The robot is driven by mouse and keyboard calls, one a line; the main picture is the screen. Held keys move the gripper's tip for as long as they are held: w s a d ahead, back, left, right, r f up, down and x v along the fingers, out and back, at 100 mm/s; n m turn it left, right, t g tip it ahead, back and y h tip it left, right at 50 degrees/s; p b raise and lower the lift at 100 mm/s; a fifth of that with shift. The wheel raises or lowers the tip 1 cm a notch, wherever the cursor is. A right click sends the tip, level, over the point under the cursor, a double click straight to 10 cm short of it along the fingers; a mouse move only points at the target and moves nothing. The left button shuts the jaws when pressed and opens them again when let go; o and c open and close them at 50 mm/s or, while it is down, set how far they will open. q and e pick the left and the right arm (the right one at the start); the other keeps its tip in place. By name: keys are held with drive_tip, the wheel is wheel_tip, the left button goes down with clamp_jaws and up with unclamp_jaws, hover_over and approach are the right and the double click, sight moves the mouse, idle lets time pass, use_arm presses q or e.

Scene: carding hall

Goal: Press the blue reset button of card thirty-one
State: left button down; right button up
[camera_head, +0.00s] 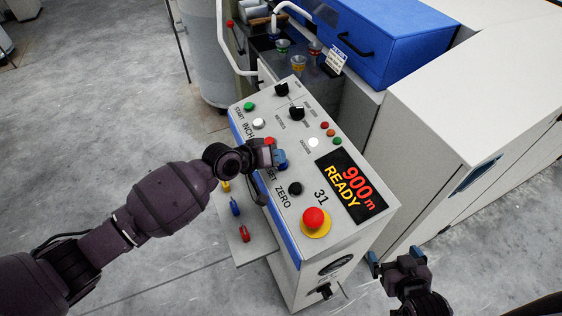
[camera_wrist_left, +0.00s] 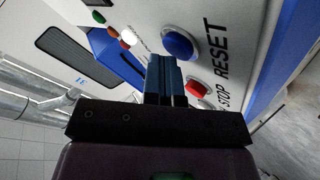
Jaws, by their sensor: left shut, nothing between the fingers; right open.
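The control panel (camera_head: 262,97) of card 31 has a sloped top with labelled buttons. The blue reset button (camera_wrist_left: 181,44) shows in the left wrist view beside the word RESET; in the head view my gripper partly covers it. My left gripper (camera_head: 276,157) is shut and empty, over the panel by the reset button. In the left wrist view its blue fingertips (camera_wrist_left: 164,68) appear just short of the button's edge; I cannot tell whether they touch. My right gripper (camera_head: 396,259) is open and empty, off the panel's lower right side.
A red stop button (camera_wrist_left: 197,90) lies beside the reset button. A black zero button (camera_head: 295,188) and a red emergency mushroom (camera_head: 314,218) are near. A side shelf (camera_head: 262,246) holds small coloured items.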

sight(274, 169)
drive_tip(key=shift+w+r, duration=0.1)
drive_tip(key=shift+w, duration=0.15)
use_arm(q)
drive_tip(key=shift+r+p, duration=0.3)
drive_tip(key=shift+s+a+r+p, duration=0.1)
drive_tip(key=shift+a+r+p, duration=0.1)
drive_tip(key=shift+r+p, duration=0.4)
use_arm(e)
drive_tip(key=shift+s+r, duration=0.3)
drive_tip(key=shift+r, duration=0.45)
drive_tip(key=shift+r, duration=0.1)
use_arm(q)
drive_tip(key=shift+s+a+r+p, duration=0.1)
drive_tip(key=shift+a+r+p, duration=0.05)
drive_tip(key=shift+r+p, duration=0.5)
drive_tip(key=shift+s+a+r+p, duration=0.1)
drive_tip(key=shift+a+r+p, duration=0.05)
drive_tip(key=shift+r+p, duration=0.45)
drive_tip(key=shift+a+r+p, duration=0.15)
drive_tip(key=shift+r+p, duration=0.1)
drive_tip(key=shift+r, duration=0.35)
drive_tip(key=shift+a+r+p, duration=0.15)
drive_tip(key=shift+r+p, duration=0.05)
drive_tip(key=shift+r, duration=0.35)
use_arm(e)
drive_tip(key=r, duration=0.3)
drive_tip(key=shift+w+r, duration=0.3)
drive_tip(key=shift+w, duration=0.05)
